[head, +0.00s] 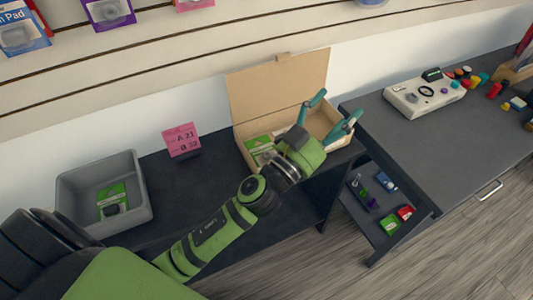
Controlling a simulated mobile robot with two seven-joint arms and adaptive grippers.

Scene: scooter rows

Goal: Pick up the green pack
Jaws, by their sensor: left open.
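My left gripper (337,107) is open, with its two teal fingers spread over the right part of an open cardboard box (278,88). Nothing shows between the fingers. One green pack (257,143) lies in the left part of the box, beside my gripper's wrist and partly hidden by it. Another green pack (113,190) lies in the grey bin (72,222) at the left, with a dark item on it. A further green pack (390,223) lies on the low shelf under the right desk. My right gripper is not in view.
A pink sign (182,139) stands between bin and box. The right desk (437,146) bears a white control box (425,98) and several small coloured pieces. A red pack (405,213) and other small items share the low shelf (379,243). Packs hang on the slatted wall.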

